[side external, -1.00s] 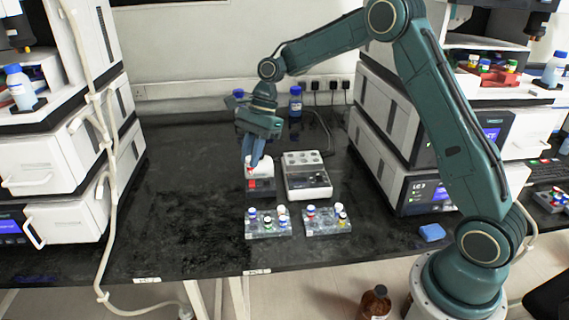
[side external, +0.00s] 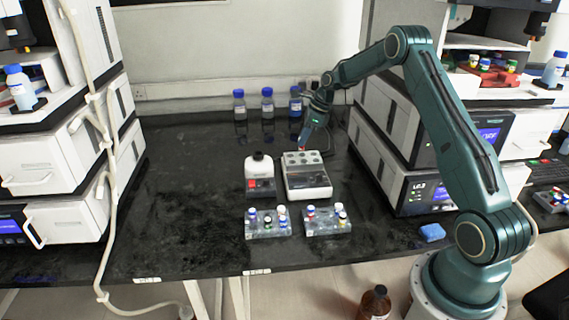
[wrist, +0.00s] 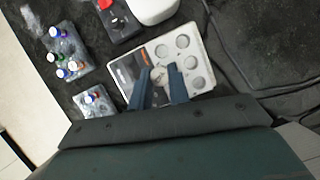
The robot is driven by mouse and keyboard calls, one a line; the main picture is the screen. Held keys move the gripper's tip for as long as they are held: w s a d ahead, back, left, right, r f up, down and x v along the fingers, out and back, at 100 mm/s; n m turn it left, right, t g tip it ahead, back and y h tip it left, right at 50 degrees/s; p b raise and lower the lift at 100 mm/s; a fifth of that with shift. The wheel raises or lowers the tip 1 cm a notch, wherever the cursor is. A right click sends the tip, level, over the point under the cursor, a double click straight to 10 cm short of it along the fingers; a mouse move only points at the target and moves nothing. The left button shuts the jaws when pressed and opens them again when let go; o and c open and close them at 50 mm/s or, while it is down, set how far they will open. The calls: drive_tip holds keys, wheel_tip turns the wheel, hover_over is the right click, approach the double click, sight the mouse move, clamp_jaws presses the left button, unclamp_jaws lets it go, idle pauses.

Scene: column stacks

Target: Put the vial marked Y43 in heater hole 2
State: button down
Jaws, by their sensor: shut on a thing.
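The heater (side external: 309,182) is a white box with a grey plate of round holes at its far end. In the wrist view the heater (wrist: 206,61) lies under my fingers, with several holes showing beyond them. My gripper (side external: 302,143) is over the far part of the heater's hole plate. In the wrist view my gripper (wrist: 161,79) is shut on a small vial (wrist: 158,74) with a pale top. Its marking cannot be read. The hole beneath it is hidden, so I cannot tell whether the vial is above a hole or partly in one.
Two clear racks (side external: 268,231) (side external: 328,229) with several colour-capped vials stand in front. Blue-capped bottles (side external: 267,102) stand behind. The bench at left is clear.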

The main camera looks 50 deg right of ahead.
drive_tip(key=shift+s+d+f+m, duration=0.1)
drive_tip(key=shift+d+m, duration=0.05)
drive_tip(key=shift+d, duration=0.25)
drive_tip(key=shift+s+d+f+m, duration=0.1)
drive_tip(key=shift+d+m, duration=0.05)
drive_tip(key=shift+d, duration=0.2)
drive_tip(key=shift+f, duration=0.15)
drive_tip(key=shift+f, duration=1.8)
drive_tip(key=shift+f, duration=1.2)
idle(1.1)
drive_tip(key=c, duration=0.9)
unclamp_jaws()
drive_tip(key=shift+r, duration=0.15)
